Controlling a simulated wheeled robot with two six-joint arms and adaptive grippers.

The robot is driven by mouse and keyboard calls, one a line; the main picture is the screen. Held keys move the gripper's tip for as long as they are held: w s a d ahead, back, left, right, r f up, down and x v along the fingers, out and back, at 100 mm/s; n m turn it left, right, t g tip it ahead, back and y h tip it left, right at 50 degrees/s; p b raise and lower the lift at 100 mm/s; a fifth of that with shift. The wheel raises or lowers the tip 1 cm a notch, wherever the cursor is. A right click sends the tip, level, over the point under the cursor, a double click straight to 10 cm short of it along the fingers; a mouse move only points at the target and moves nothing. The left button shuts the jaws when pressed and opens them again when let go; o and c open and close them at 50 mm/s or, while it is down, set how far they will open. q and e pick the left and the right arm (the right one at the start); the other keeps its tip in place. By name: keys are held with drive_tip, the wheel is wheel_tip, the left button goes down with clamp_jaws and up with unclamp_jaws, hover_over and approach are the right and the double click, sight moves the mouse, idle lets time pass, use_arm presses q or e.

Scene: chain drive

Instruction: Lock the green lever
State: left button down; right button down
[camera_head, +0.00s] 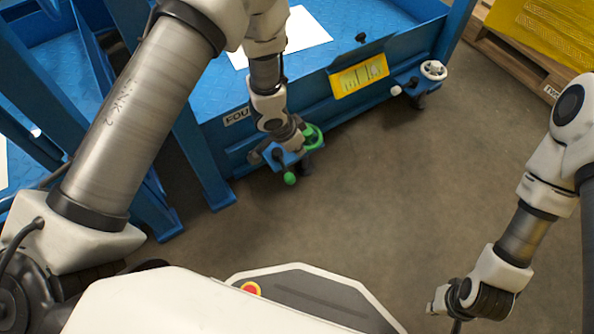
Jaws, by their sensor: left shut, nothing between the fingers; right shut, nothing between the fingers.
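The green lever (290,179) shows as a round green knob at the lower side of a small blue bracket on the blue cart's front corner. A green handwheel (313,138) sits just above and to its right. My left gripper (298,143) reaches down from above over the bracket, by the handwheel and just above the green knob. Its fingertips are partly hidden against these parts, and I cannot tell whether they touch the lever. The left gripper is shut and empty. My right gripper (456,325) is at the bottom right, shut and empty, far from the lever.
The blue cart (225,95) fills the upper left. Its other corner has a white handwheel (433,70) and a white knob (396,91). A yellow label (360,78) hangs between. A wooden pallet (500,60) stands at the upper right. The grey floor (400,190) is clear.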

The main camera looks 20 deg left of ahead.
sight(283, 166)
use_arm(q)
drive_tip(key=shift+f, duration=0.1)
wheel_tip(283, 166, down, 10)
drive_tip(key=b, duration=0.9)
drive_tip(key=shift+s+a+b, duration=0.15)
drive_tip(key=shift+s+b, duration=0.05)
drive_tip(key=shift+b, duration=0.1)
